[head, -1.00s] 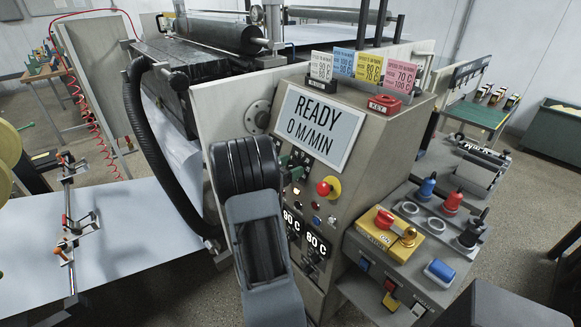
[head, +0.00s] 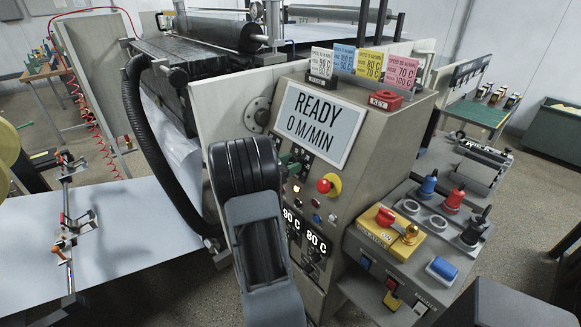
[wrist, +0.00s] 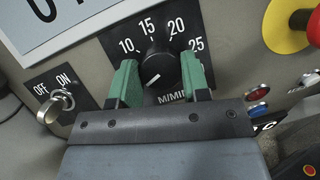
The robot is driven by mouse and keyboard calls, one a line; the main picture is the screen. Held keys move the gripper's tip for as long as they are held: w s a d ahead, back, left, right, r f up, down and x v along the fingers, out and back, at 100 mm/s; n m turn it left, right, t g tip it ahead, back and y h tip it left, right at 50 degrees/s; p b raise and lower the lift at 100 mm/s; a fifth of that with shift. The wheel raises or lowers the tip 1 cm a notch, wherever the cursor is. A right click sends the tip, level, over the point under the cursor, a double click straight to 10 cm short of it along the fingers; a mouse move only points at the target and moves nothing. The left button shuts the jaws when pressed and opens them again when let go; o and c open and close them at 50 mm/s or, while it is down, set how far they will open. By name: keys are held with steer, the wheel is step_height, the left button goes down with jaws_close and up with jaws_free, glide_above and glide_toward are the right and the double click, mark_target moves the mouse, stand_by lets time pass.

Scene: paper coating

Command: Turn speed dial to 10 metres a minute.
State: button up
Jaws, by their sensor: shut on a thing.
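The black speed dial (wrist: 158,72) sits on a black panel marked 10, 15, 20 and 25, with M/MIN below, in the wrist view. Its white pointer mark shows on the lower left of the knob, below the 10. My gripper (wrist: 159,62) is shut on the dial, with one green finger on each side; the left finger stands just under the 10. In the head view my gripper (head: 291,162) is at the machine's front panel, and my arm hides most of the dial. The display (head: 320,121) reads READY, 0 M/MIN.
An OFF/ON key switch (wrist: 56,104) is left of the dial. A red and yellow emergency button (head: 328,184) is to the right, with small lamps below it. Temperature readouts (head: 305,231) show 90 C and 80 C. A yellow box (head: 391,232) stands lower right.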

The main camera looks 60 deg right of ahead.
steer(key=m+g+y+b, duration=0.1)
steer(key=m+b, duration=0.1)
steer(key=m, duration=0.2)
steer(key=m+y+b, duration=0.2)
steer(key=m, duration=0.2)
steer(key=m+g+y+b, duration=0.1)
steer(key=m+y+b, duration=0.1)
steer(key=m+b, duration=0.1)
steer(key=shift+d+m+g, duration=0.1)
steer(key=shift+m+g, duration=0.2)
steer(key=shift+m, duration=0.6)
steer(key=shift+w+r+m+y+b, duration=0.1)
steer(key=shift+m+y+b, duration=0.55)
steer(key=shift+m, duration=1.05)
steer(key=o, duration=0.9)
steer(key=shift+m, duration=0.3)
